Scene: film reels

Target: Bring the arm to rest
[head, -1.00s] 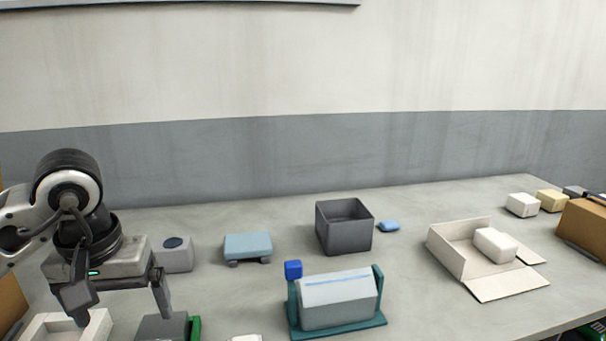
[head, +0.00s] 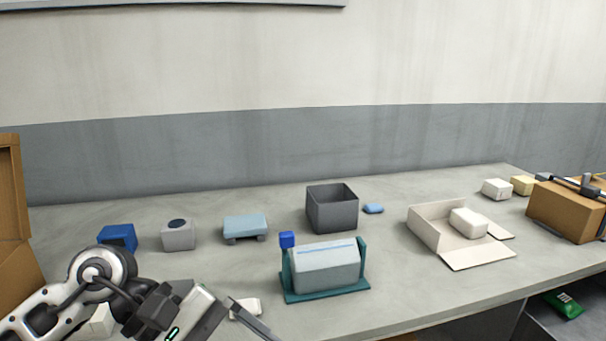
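My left arm comes in from the lower left, and its gripper (head: 215,331) is low over the front of the table. The lower part of this gripper runs out of the picture, so I cannot tell how far its fingers are apart or whether anything is between them. A finger passes close to a small white block (head: 247,308), and I cannot tell if they touch. My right gripper does not show. The grey table (head: 390,290) stands against the wall.
A teal stand with a grey body (head: 325,268) is right of my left gripper. Behind are a dark open box (head: 332,210), a light-blue block (head: 245,227), a grey block (head: 178,236) and a blue block (head: 118,238). An open white carton (head: 425,226) and brown box (head: 562,212) stand right.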

